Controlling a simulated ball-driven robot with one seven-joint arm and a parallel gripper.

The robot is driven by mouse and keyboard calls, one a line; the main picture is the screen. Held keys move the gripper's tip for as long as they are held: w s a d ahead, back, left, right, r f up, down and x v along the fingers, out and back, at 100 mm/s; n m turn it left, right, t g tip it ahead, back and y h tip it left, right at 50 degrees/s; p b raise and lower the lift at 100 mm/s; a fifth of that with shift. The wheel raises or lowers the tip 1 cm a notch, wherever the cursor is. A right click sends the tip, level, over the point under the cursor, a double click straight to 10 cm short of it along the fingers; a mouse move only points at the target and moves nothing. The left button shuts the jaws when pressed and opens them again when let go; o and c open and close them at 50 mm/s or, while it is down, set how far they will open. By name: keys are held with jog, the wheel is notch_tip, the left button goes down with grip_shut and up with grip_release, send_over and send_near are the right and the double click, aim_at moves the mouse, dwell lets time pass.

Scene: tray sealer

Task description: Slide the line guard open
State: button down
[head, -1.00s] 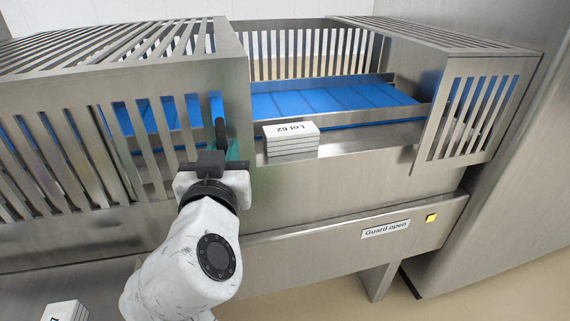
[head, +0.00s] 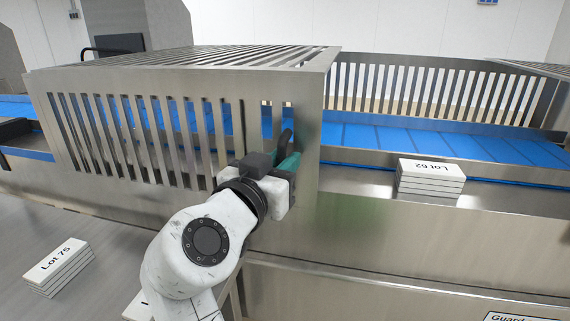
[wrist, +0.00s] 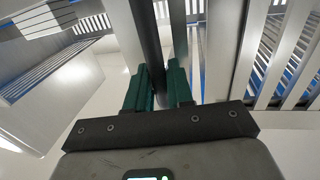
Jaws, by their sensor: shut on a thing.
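The line guard (head: 170,150) is a slatted steel cover over the left part of the blue conveyor. Its dark upright handle (head: 286,137) is near its right end. My gripper (head: 287,162), with green fingers, is at the handle in the head view. In the wrist view, my gripper (wrist: 163,80) is shut on the dark handle bar (wrist: 149,35), with one finger on each side. To the right of the guard, the belt (head: 400,140) lies uncovered. The handle's lower part is hidden behind the fingers.
A stack of trays labelled Lot 62 (head: 430,178) sits on the steel ledge right of the guard, clear of its edge. A Lot 75 stack (head: 58,266) lies on the surface at lower left. A partly cut-off "Guard" label (head: 512,317) is at lower right.

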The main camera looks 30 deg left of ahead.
jog(key=c, duration=1.2)
grip_release()
jog(key=shift+o, duration=0.2)
jog(key=s+d, duration=0.1)
jog(key=s, duration=0.9)
jog(key=shift+s+d+p, duration=0.15)
jog(key=shift+s+p, duration=0.15)
jog(key=shift+s, duration=0.05)
